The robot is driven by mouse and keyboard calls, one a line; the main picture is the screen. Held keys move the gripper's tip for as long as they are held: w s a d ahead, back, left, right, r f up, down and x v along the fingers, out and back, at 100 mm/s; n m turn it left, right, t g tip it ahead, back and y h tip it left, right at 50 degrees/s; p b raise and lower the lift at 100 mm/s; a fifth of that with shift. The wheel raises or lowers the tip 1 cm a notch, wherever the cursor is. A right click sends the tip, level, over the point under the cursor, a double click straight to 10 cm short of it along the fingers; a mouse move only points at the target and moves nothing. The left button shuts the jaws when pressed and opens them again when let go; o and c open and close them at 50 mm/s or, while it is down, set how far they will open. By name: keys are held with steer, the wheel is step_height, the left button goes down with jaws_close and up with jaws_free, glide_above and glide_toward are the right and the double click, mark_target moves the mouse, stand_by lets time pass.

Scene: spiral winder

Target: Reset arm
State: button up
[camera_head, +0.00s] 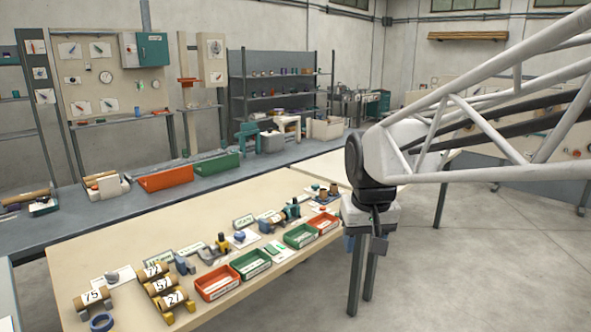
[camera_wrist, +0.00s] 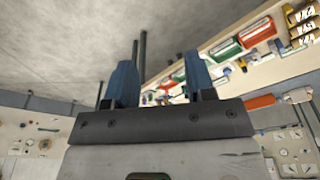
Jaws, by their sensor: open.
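My gripper (camera_wrist: 160,72) shows in the wrist view, with two blue fingers standing well apart. Nothing is held between them. In the head view my arm reaches in from the right, and its dark wrist joint is beside the right end of the beige workbench (camera_head: 295,180). The fingers are hard to make out there. The wrist view looks past the fingers at bare grey floor, with the bench top and its bins at the upper right.
Red bins (camera_head: 217,283) and green bins (camera_head: 250,264) line the bench's front edge. Numbered brown rolls (camera_head: 93,297) and a blue ring (camera_head: 102,322) lie at its left end. A grey counter (camera_head: 110,205) runs behind. Open floor (camera_head: 490,260) lies at the right.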

steer(key=s+d+f, duration=0.2)
steer(key=s+f, duration=0.1)
steer(key=s, duration=0.6)
steer(key=s+d+f+m, duration=0.1)
steer(key=s+d+f, duration=0.2)
steer(key=s, duration=0.7)
steer(key=shift+d+f+t, duration=0.2)
steer(key=shift+f+t, duration=0.1)
steer(key=shift+f, duration=0.05)
steer(key=shift+w, duration=0.1)
stand_by(1.6)
